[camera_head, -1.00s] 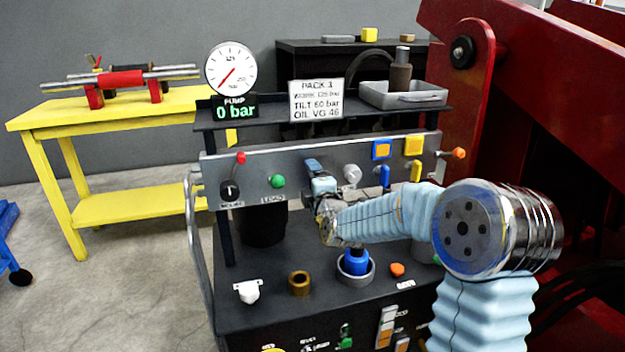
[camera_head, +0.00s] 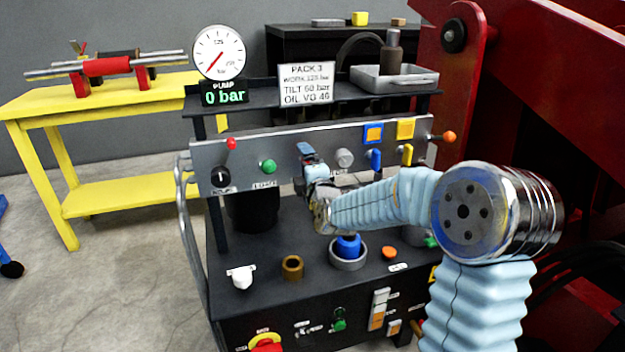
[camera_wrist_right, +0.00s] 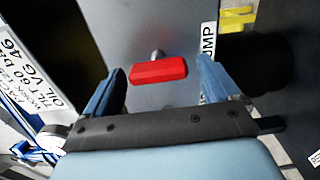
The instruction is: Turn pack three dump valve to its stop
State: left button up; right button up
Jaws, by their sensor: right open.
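The pack three panel (camera_head: 215,158) is a grey sloped plate on a black cart. A red bar handle (camera_wrist_right: 158,71) on a short metal stem stands out from the grey plate in the right wrist view. Beside it is a white label (camera_wrist_right: 208,62), partly hidden, ending in "UMP". My right gripper (camera_wrist_right: 163,66) is open, with its blue fingers on either side of the red handle and gaps to both. In the head view my right gripper (camera_head: 308,157) is at the panel's middle and hides the handle. My left gripper is not in view.
The gauge display (camera_head: 222,93) reads 0 bar. A green button (camera_head: 268,166) is left of my gripper; a silver knob (camera_head: 345,158) and blue lever (camera_head: 376,161) are right. A blue-topped cup (camera_head: 347,257) stands below on the cart. Red machinery (camera_head: 540,60) stands at right.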

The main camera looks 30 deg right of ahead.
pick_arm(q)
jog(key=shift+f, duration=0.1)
pick_arm(e)
jog(key=v, duration=1.2)
jog(key=shift+s+a, duration=0.15)
jog(key=shift+s, duration=0.15)
